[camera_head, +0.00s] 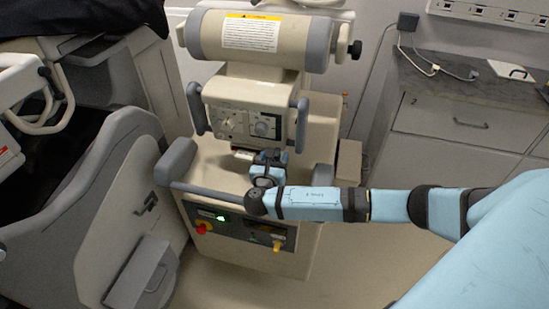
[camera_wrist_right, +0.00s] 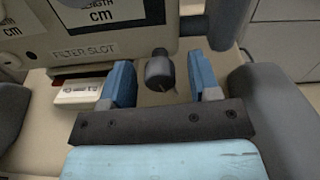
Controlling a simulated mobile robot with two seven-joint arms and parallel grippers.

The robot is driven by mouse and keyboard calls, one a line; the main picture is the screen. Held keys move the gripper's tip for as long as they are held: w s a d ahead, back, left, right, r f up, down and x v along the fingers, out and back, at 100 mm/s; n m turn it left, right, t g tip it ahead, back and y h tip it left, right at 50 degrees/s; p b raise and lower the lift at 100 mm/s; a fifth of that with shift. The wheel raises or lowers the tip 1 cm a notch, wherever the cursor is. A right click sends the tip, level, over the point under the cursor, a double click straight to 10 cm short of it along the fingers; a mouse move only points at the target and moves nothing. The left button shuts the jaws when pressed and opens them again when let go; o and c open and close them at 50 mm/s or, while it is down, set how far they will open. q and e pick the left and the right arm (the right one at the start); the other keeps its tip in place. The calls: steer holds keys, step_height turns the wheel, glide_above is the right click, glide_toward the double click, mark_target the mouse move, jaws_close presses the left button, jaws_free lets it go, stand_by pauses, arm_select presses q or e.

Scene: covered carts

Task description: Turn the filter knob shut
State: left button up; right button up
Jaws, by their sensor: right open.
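A dark, rounded filter knob (camera_wrist_right: 159,71) sticks out below the panel edge in the right wrist view, to the right of the "FILTER SLOT" label (camera_wrist_right: 84,51). My right gripper (camera_head: 269,157) is open in front of the machine, just under its dial panel (camera_head: 240,123). In the wrist view its two blue fingers stand on either side of the knob, with a visible gap on each side. In the head view the gripper appears to hide the knob. My left gripper is not in view.
A white block (camera_wrist_right: 77,91) sits in the slot left of the fingers. A grey handle bar (camera_head: 208,192) runs across the front below the gripper. Lower down is a panel with a red knob (camera_head: 201,229). A drawer counter (camera_head: 460,125) stands right.

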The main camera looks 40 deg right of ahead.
steer(key=c, duration=0.9)
